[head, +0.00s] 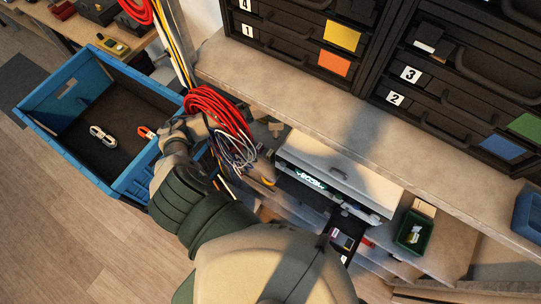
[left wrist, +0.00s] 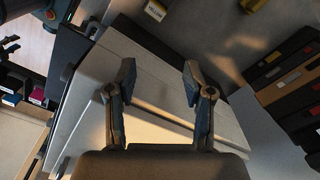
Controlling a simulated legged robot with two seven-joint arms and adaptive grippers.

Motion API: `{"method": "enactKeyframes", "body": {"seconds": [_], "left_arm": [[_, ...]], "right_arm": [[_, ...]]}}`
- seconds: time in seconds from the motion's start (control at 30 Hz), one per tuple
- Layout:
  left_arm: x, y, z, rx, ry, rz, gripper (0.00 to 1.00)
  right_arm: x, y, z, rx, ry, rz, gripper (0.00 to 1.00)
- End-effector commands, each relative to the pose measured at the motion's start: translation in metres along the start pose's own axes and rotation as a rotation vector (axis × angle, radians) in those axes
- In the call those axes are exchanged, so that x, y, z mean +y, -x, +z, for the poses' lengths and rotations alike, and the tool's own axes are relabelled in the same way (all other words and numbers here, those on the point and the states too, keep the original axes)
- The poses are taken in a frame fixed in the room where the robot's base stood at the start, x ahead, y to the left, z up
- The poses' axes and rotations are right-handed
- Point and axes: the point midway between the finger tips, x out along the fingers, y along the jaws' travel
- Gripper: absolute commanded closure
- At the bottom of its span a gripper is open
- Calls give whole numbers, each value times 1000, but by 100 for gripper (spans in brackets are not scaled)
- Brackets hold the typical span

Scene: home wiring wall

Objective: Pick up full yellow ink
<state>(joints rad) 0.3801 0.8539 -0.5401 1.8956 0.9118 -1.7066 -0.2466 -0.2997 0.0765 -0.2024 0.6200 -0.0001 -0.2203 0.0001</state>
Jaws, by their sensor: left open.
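The white printer (head: 330,175) with a lit display stands under the shelf in the head view. Below it, a dark tray holds small cartridges (head: 342,238) with pink and purple faces, partly hidden by my arm. In the left wrist view, small cartridges (left wrist: 11,98) with red, pink and blue faces show at the left edge. My left gripper (left wrist: 156,82) is open and empty, its fingers apart in front of large pale panels (left wrist: 150,85), seemingly the printer. My right gripper is not in view.
A blue crate (head: 58,143) with a white and an orange cable coil stands left. Red cables (head: 218,105) hang beside my arm. A grey shelf edge (head: 300,105) runs below dark drawers (head: 295,45) with coloured labels. A green bin (head: 412,232) sits right of the printer.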

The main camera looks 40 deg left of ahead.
Motion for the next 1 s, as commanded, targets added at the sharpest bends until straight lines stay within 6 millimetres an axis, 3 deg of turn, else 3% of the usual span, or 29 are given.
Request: {"method": "enactKeyframes", "body": {"seconds": [0.3, 0.5, 0.7, 0.87, 1.0], "left_arm": [[1, 0, 3, -4, -1132, -2, 48], [4, -1, 10, -1, -1727, 12, 48], [6, -2, 14, 7, -2089, 23, 48], [8, -9, 16, 13, -2183, 29, 48], [9, -35, 17, 15, -2185, 33, 48]], "right_arm": [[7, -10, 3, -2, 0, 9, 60], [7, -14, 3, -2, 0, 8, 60], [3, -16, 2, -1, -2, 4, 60], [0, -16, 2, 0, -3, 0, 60], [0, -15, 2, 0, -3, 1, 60]]}}
